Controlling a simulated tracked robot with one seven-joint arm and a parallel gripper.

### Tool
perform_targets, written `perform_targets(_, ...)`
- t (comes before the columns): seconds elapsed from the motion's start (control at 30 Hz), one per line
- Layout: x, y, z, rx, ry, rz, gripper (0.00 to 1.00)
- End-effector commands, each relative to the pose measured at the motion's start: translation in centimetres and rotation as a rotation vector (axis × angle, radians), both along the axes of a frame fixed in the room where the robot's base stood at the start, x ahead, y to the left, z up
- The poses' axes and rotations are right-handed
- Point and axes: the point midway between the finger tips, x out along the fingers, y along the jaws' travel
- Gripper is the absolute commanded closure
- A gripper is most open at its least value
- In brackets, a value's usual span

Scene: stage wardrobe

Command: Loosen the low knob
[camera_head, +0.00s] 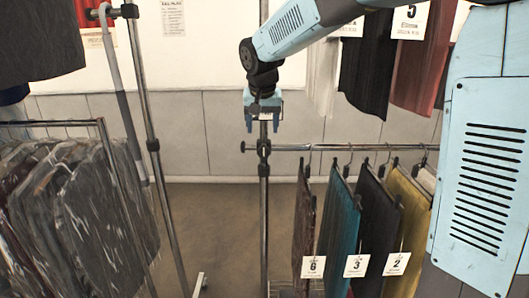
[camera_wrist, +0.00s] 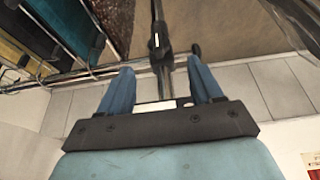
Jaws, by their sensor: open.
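A small dark knob (camera_head: 243,146) sticks out to the left of a black clamp collar (camera_head: 264,148) on an upright metal pole (camera_head: 264,220). The wrist view shows the knob (camera_wrist: 196,48) and the collar (camera_wrist: 161,58) beyond my fingertips, with the knob on the right there. My gripper (camera_head: 263,126) is open and points down just above the collar, in front of the pole. In the wrist view its two blue fingers (camera_wrist: 161,72) stand apart with the pole between them. I see nothing held. I cannot tell the exact gap to the knob.
A horizontal rail (camera_head: 300,147) runs right from the collar, with numbered garments (camera_head: 341,225) hanging below. More garments (camera_head: 368,65) hang at the upper right. A rack of grey clothes (camera_head: 95,215) stands at the left. Open floor (camera_head: 222,235) lies between the racks.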

Motion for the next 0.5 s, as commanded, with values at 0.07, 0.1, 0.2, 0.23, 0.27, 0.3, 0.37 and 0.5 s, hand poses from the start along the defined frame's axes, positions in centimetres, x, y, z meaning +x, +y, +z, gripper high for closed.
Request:
perform_targets(0.07,0.6,-0.2,-1.4,-0.003,0.003,-0.005,0.35)
perform_targets(0.1,0.9,-0.3,-2.0,-0.003,0.002,-0.005,0.35)
perform_targets(0.2,1.6,-0.5,-3.7,-0.004,0.003,-0.007,0.35)
perform_targets(0.23,1.8,-0.5,-4.2,-0.003,0.003,-0.008,0.35)
perform_targets(0.27,2.0,-0.5,-4.6,-0.003,0.003,-0.008,0.35)
perform_targets(0.3,2.3,-0.5,-5.3,-0.004,0.003,-0.007,0.35)
perform_targets(0.37,2.7,-0.6,-6.2,-0.003,0.002,-0.008,0.35)
perform_targets(0.5,3.5,-0.6,-8.3,-0.003,0.003,-0.008,0.35)
